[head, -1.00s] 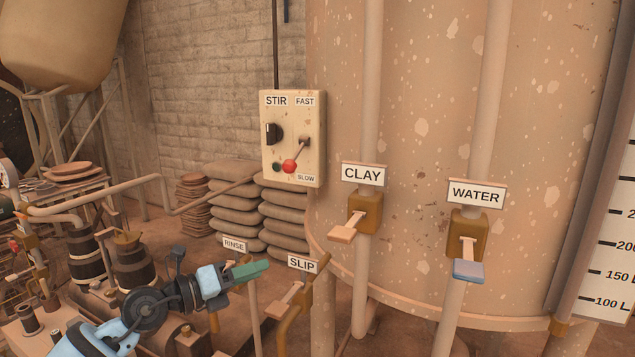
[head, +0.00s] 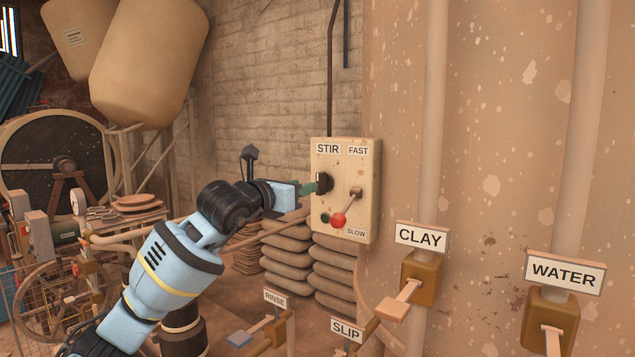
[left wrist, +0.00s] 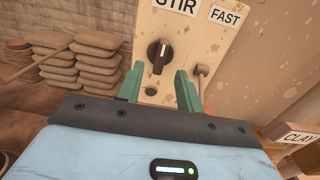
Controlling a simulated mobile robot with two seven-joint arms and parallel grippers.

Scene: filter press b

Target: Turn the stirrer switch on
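The stirrer switch is a black rotary knob (head: 325,181) on the left of the cream STIR panel (head: 366,170). It also shows in the left wrist view (left wrist: 158,56), its raised grip roughly upright. My left gripper (head: 312,188) has its green fingers at the knob's left side in the head view. In the left wrist view the fingers (left wrist: 158,80) are apart, with the knob ahead of the gap and nothing visibly held. I cannot tell whether they touch the knob. My right gripper is not in view.
A lever with a red ball (head: 338,221) and a dark green button (head: 325,218) sit low on the panel. CLAY (head: 421,236) and WATER (head: 564,272) valves stand right, before the tank. Stacked sacks (head: 335,272) lie below the panel.

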